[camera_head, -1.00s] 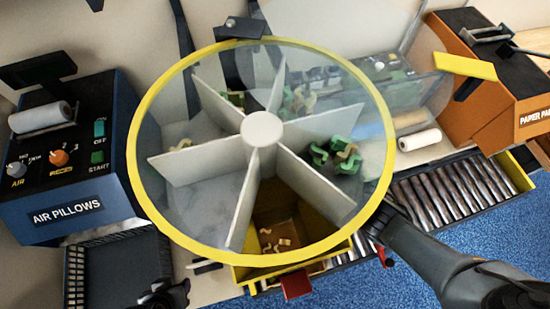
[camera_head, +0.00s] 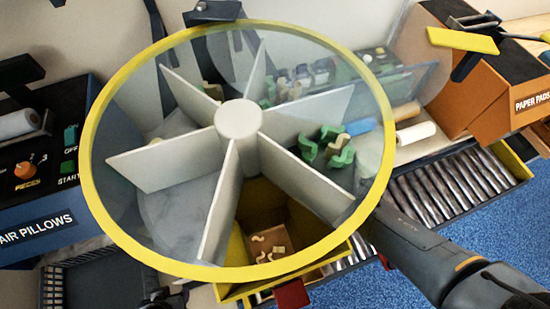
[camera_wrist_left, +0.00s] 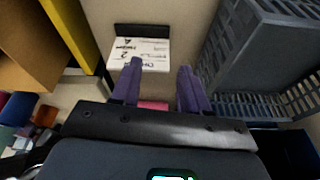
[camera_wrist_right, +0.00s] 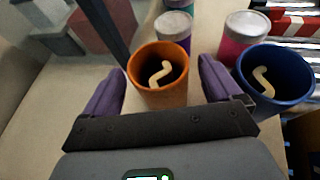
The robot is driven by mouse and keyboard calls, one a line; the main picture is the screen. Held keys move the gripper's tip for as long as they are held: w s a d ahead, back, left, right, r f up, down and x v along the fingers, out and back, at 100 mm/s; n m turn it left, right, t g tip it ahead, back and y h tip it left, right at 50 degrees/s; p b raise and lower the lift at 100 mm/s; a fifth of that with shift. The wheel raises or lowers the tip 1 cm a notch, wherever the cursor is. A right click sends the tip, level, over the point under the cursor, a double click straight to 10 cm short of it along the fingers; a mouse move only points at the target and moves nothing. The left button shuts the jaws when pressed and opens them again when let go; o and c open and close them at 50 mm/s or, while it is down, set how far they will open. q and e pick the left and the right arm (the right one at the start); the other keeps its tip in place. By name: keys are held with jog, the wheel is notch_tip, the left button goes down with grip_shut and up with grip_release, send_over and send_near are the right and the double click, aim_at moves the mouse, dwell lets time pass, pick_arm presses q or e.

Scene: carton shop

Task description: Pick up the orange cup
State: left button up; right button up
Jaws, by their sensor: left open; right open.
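The orange cup (camera_wrist_right: 158,92) stands upright on a pale surface in the right wrist view, with a cream curled piece inside. My right gripper (camera_wrist_right: 162,72) is open, its purple fingers to the left and right of the cup. I cannot tell whether they touch it. My left gripper (camera_wrist_left: 159,66) is open and empty, facing a white printed card (camera_wrist_left: 138,54). In the head view I cannot make out the orange cup, and my right arm's far end is hidden by the yellow-rimmed wheel (camera_head: 118,240).
A blue cup (camera_wrist_right: 276,85) stands right of the orange cup, with a pink lidded container (camera_wrist_right: 243,38) and a purple one (camera_wrist_right: 174,28) behind. A dark post (camera_wrist_right: 102,28) rises at the left. A grey crate (camera_wrist_left: 245,50) is right of my left gripper.

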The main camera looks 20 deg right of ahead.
jog(key=shift+w+d+f, duration=0.1)
jog(key=shift+d+f, duration=0.25)
jog(key=shift+d, duration=0.25)
jog(key=shift+w+d, duration=0.1)
jog(key=shift+d, duration=0.3)
jog(key=shift+w+d+f, duration=0.15)
jog(key=shift+d+f, duration=0.2)
jog(key=shift+d, duration=0.2)
jog(key=c, duration=1)
jog(key=shift+r, duration=0.1)
jog(key=shift+c, duration=0.2)
